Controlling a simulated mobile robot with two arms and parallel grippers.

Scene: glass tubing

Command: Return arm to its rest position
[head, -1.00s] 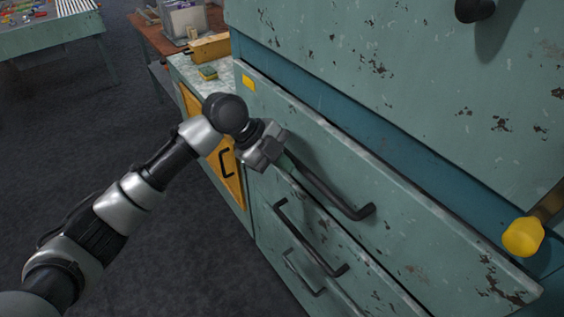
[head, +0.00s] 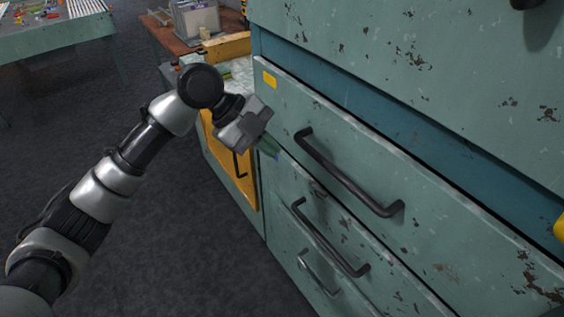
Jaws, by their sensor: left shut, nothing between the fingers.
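My left arm comes in from the lower left, and its gripper (head: 267,146) is beside the left edge of the green cabinet (head: 420,70). The gripper is shut and empty, with its fingertips partly hidden against the cabinet. It is apart from the black handle (head: 345,178) of the upper drawer, to the left of it.
The drawer front (head: 440,220) has worn green paint, and a dark teal band shows above its top edge. Lower handles (head: 330,240) stick out below. A yellow cupboard door (head: 228,165) stands behind my gripper. Open dark floor (head: 180,260) lies at lower left.

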